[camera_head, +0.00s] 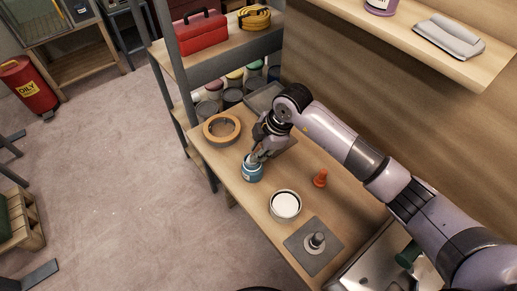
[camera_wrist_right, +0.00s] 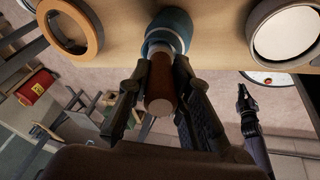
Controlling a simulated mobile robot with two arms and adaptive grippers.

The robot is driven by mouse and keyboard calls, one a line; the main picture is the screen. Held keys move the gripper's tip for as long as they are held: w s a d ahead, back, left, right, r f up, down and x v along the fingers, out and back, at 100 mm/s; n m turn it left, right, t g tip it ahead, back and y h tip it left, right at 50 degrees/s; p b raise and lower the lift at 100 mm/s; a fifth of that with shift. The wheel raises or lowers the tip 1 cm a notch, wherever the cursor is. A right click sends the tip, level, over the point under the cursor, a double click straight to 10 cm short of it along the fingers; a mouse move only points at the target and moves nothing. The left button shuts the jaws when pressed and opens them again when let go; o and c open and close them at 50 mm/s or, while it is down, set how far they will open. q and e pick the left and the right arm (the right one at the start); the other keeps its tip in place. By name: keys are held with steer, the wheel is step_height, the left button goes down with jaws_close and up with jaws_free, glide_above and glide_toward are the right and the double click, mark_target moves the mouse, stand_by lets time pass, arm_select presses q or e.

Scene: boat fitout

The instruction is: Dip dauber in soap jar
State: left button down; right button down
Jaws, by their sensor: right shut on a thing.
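A small blue jar (camera_head: 252,172) with a pale rim stands near the front edge of the wooden bench. My right gripper (camera_head: 257,157) is directly over it, pointing down. In the right wrist view the gripper (camera_wrist_right: 157,90) is shut on a brown cylindrical handle, which I take for the dauber (camera_wrist_right: 160,88). The handle lines up with the mouth of the blue jar (camera_wrist_right: 168,32); its far end is hidden there, so I cannot tell how deep it sits. A dark gripper, likely my left (camera_wrist_right: 245,100), shows at the right of that view, away from the jar; its jaws are unclear.
A wooden ring (camera_head: 221,129) lies left of the jar. A round tin with white contents (camera_head: 285,205), an orange cone-shaped piece (camera_head: 320,178) and a grey plate with a knob (camera_head: 314,245) are to the right. A red toolbox (camera_head: 201,32) stands on the shelf behind.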

steer(key=shift+r+p, duration=2.9)
steer(key=shift+r, duration=0.65)
steer(key=shift+f, duration=0.1)
